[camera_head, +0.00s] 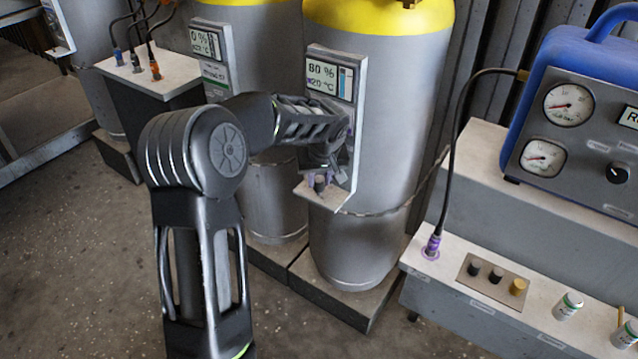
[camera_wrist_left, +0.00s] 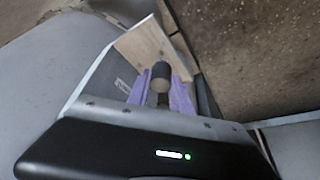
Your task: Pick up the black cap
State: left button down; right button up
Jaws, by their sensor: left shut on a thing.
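My left gripper (camera_head: 320,181) reaches in to a small light shelf (camera_head: 325,197) at the foot of the grey display panel on the right-hand cylinder. Its purple fingers (camera_wrist_left: 161,90) are shut on a small black cap (camera_wrist_left: 160,76), one finger on each side. The cap (camera_head: 320,185) shows small and dark between the fingers in the head view, at the shelf. I cannot tell whether it still touches the shelf. My right gripper is in neither view.
Grey cylinders with yellow tops stand behind; one panel (camera_head: 345,70) reads 80 %.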

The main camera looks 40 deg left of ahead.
pick_arm(q)
jog(key=shift+r, duration=0.75)
jog(key=s+d+b, duration=0.2)
jog(key=s+d, duration=1)
jog(key=d, duration=0.1)
jog(key=shift+s+b, duration=0.25)
jog(key=shift+b, duration=0.1)
jog(key=shift+r, duration=0.1)
